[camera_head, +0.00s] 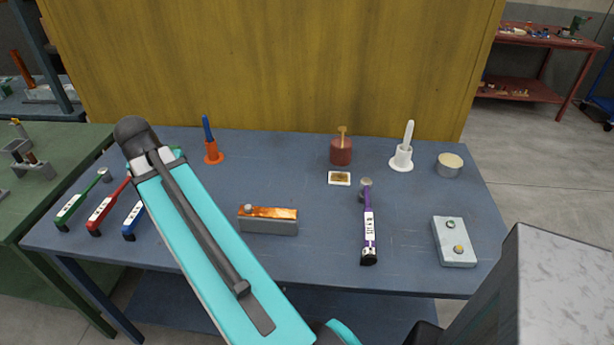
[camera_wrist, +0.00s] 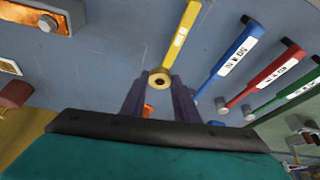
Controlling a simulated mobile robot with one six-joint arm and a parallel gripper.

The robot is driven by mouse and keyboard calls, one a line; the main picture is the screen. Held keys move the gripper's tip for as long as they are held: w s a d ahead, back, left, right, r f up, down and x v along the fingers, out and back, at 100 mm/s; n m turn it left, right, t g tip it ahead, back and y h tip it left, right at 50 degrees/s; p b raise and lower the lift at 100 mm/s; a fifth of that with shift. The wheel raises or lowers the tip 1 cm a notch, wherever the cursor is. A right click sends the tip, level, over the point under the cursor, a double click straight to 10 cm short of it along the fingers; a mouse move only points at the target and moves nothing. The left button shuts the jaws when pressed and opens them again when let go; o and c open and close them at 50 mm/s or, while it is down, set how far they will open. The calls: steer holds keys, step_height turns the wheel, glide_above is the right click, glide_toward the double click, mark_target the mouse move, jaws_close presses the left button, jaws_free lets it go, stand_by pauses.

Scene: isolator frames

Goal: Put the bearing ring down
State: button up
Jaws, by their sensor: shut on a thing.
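The bearing ring (camera_wrist: 159,81), a small tan ring with a dark hole, shows in the wrist view at the tips of my gripper (camera_wrist: 160,86). The two dark fingers are shut on it, one on each side. It appears held above the blue table (camera_wrist: 110,55); the exact height is hard to judge. In the head view my teal arm reaches over the left part of the table (camera_head: 330,255). My gripper and the ring are hidden there behind the arm.
A yellow-handled tool (camera_wrist: 181,37) lies just beyond the ring; blue (camera_wrist: 238,55), red (camera_wrist: 277,78) and green (camera_head: 77,205) ones lie beside it.

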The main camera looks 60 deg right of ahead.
steer(key=s+d+f+m+g, duration=0.1)
steer(key=s+d+m, duration=0.5)
steer(key=s, duration=0.6)
steer(key=s+d+f+m+g+y, duration=0.1)
steer(key=s+d+f+m+g, duration=0.1)
steer(key=s+d+m, duration=0.4)
steer(key=s+d+f+m+g, duration=0.2)
steer(key=s+d+m, duration=0.4)
steer(key=s+d, duration=0.5)
steer(key=shift+s+d+f+m+g+y, duration=0.1)
steer(key=shift+s+m+g+y, duration=0.15)
steer(key=shift+s, duration=1.8)
steer(key=shift+s+d+f+m+g+y, duration=0.15)
steer(key=shift+s+g, duration=0.2)
steer(key=shift+s, duration=1.7)
steer(key=shift+a+r, duration=0.1)
steer(key=w+d+p, duration=0.1)
steer(key=d, duration=0.4)
steer(key=w+d+f+p, duration=0.1)
steer(key=w+d+p, duration=0.1)
steer(key=d, duration=0.3)
steer(key=w+d+p, duration=0.1)
steer(key=d+p, duration=0.1)
steer(key=d, duration=0.3)
steer(key=shift+w+d+f, duration=0.15)
steer(key=shift+w+f, duration=0.05)
steer(key=shift+w, duration=0.15)
steer(key=shift+f, duration=0.15)
steer(key=shift+f+p, duration=0.85)
steer(key=shift+f, duration=0.8)
